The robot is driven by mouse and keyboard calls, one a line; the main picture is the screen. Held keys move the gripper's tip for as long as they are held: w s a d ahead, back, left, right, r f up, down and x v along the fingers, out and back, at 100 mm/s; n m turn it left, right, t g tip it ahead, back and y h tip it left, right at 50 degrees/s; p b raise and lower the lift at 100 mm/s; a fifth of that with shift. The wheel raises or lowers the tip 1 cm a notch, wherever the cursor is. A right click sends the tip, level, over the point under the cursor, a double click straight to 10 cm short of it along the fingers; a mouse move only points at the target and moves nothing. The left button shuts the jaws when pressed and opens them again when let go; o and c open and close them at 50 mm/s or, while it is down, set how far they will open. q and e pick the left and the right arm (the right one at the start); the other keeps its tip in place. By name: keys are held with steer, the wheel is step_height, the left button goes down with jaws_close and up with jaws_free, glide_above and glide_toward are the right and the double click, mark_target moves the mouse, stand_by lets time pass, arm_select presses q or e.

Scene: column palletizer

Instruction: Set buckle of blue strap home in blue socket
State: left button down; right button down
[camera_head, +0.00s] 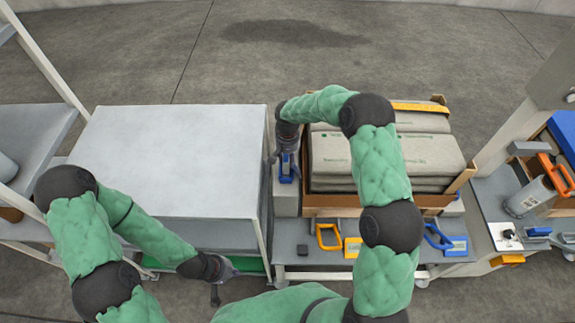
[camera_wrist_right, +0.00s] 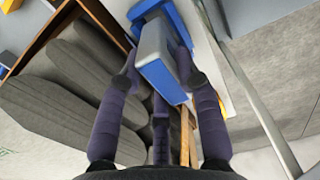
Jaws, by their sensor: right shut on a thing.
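My right gripper (camera_head: 284,158) is at the left side of the loaded crate, its fingers closed around a blue buckle (camera_wrist_right: 158,58), seen in the right wrist view. Brighter blue (camera_wrist_right: 150,8) shows just beyond the buckle; I cannot tell whether it is the socket or how far the buckle sits in it. In the head view a blue piece (camera_head: 286,174) shows below the gripper, over a grey block (camera_head: 286,202). The strap is mostly hidden by my right arm. My left gripper (camera_head: 228,269) is low by the white table's front right corner, too small to judge.
The wooden crate (camera_head: 340,199) holds stacked grey sacks (camera_head: 425,153) with a yellow strip (camera_head: 420,107) at the back. The white table (camera_head: 180,160) is bare.

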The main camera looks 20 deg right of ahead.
mark_target(288, 157)
steer(key=shift+f+b, duration=0.4)
steer(key=shift+f, duration=1.35)
steer(key=shift+f, duration=0.15)
steer(key=c, duration=0.9)
jaws_free()
steer(key=shift+o, duration=0.2)
steer(key=shift+r, duration=0.3)
step_height(288, 157, up, 12)
steer(key=p, duration=0.3)
steer(key=shift+f, duration=0.15)
